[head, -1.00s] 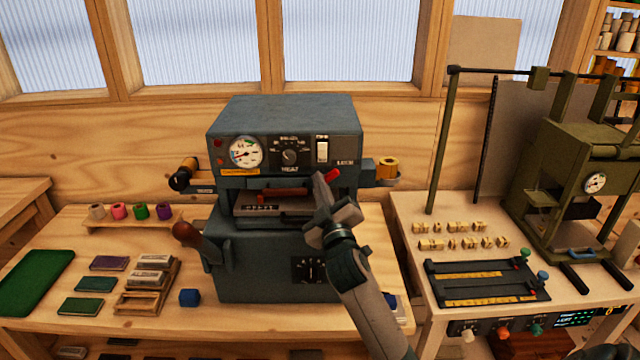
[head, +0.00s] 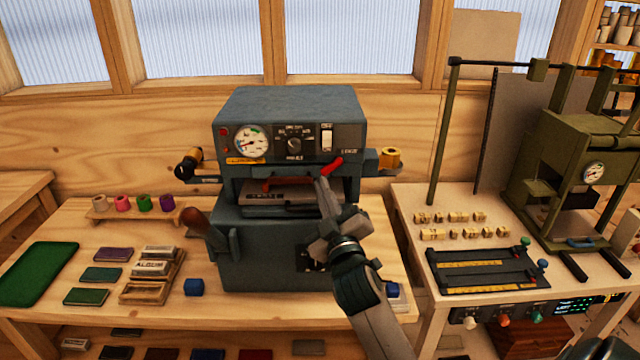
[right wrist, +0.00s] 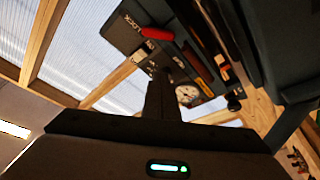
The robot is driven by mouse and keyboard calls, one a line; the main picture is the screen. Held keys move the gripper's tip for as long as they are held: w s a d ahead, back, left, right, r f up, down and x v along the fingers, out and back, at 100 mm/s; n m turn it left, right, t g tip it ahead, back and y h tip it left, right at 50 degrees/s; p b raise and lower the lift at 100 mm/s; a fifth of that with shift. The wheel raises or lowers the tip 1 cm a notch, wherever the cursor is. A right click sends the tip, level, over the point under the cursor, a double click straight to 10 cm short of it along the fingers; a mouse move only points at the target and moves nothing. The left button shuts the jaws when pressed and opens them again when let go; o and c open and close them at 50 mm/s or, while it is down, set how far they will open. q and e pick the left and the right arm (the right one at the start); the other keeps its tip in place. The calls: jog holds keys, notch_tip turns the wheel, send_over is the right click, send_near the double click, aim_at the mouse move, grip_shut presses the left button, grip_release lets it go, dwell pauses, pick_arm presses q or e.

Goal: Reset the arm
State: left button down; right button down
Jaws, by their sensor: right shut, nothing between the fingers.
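My right gripper (head: 322,186) is shut and empty, in front of the right side of the grey hot-stamping machine (head: 290,105) in the head view. Its fingers point up, just below and left of the red lever (head: 332,167) on the machine's front. In the right wrist view the shut fingers (right wrist: 160,85) point toward the machine's front panel, with the red lever (right wrist: 150,26) beyond them. My right forearm hides part of the machine's lower front. My left gripper is in neither view.
A foil roll rack (head: 130,209) with several coloured rolls stands left of the machine. A green mat (head: 40,272), small blocks and a blue cube (head: 194,287) lie on the left bench. The right table holds brass type (head: 450,217), a ruled fixture (head: 480,268) and a green press (head: 580,150).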

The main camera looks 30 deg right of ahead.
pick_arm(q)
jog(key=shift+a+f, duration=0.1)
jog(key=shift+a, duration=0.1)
pick_arm(e)
jog(key=shift+s+f, duration=0.15)
jog(key=shift+s, duration=0.15)
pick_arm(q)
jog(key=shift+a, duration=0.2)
